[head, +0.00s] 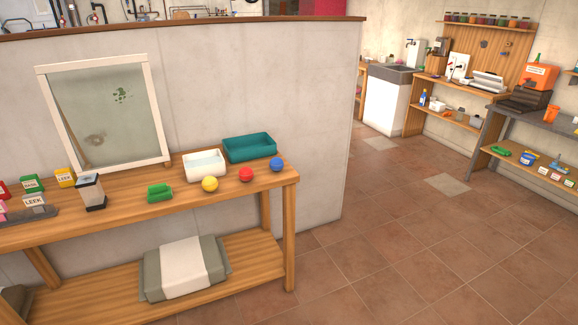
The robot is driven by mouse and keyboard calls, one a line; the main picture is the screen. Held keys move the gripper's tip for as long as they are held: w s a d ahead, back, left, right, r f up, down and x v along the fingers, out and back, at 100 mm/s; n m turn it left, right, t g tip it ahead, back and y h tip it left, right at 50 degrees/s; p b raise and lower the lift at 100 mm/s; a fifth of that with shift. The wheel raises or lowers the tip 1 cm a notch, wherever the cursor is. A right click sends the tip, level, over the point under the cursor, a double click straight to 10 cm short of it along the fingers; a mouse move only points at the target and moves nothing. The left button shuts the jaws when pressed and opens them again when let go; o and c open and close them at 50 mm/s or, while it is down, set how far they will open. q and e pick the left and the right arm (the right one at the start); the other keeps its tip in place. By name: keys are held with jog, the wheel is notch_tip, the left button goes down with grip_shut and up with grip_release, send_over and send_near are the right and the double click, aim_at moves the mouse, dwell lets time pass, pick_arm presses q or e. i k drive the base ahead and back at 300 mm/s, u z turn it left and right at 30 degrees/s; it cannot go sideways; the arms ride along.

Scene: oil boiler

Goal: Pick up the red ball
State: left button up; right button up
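The red ball (246,175) sits on the top of a wooden table (232,195) along the wall at left. It lies between a yellow ball (210,184) on its left and a blue ball (277,165) on its right, with small gaps between them. All of the red ball's front side is in plain sight. Neither of my grippers shows in the head view.
Behind the balls stand a white tray (205,167) and a teal tray (250,148). A green object (160,193) and a grey container (90,192) stand further left. A framed pane (108,117) leans on the wall. The tiled floor (400,245) at right is clear.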

aim_at(246, 175)
jog(key=z, duration=0.55)
jog(key=i, duration=1.45)
jog(key=u, duration=0.7)
jog(key=i, duration=1.05)
jog(key=u, duration=0.85)
